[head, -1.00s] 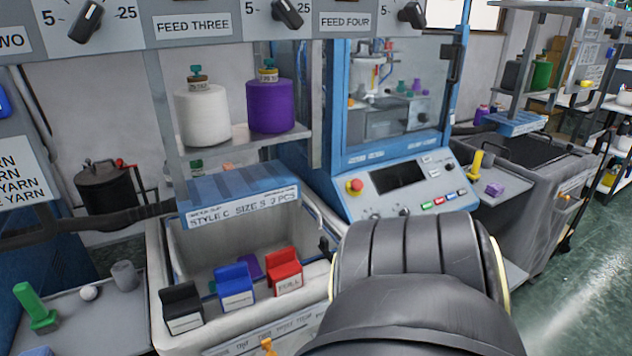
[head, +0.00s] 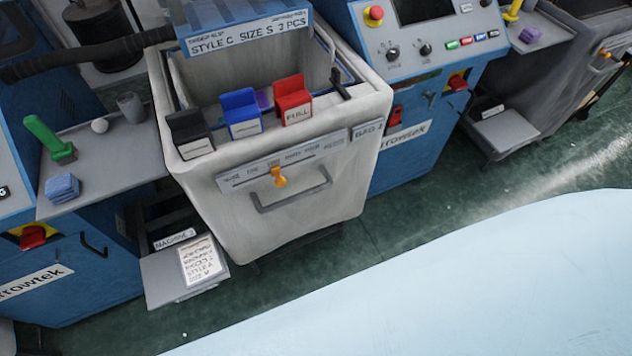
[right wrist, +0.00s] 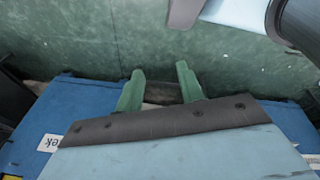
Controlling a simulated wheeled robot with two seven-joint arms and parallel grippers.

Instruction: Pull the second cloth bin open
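An off-white cloth bin (head: 348,185) stands in the middle of the head view, set between blue machines. Its front carries a grey U-shaped handle (head: 292,198), an orange latch-like piece (head: 279,178) and a label strip. Black, blue (head: 241,112) and red (head: 292,100) tabs stand along its front rim. My right gripper (right wrist: 160,87) shows in the right wrist view, its two green fingers apart with nothing between them. It points toward the green floor and is not in the head view. My left gripper is in neither current view.
A grey shelf (head: 110,163) with a green peg and blue stack is left of the bin. A low step (head: 160,272) with a paper sits below left. Another grey bin (head: 570,60) is at far right. Green floor (head: 420,222) lies clear in front.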

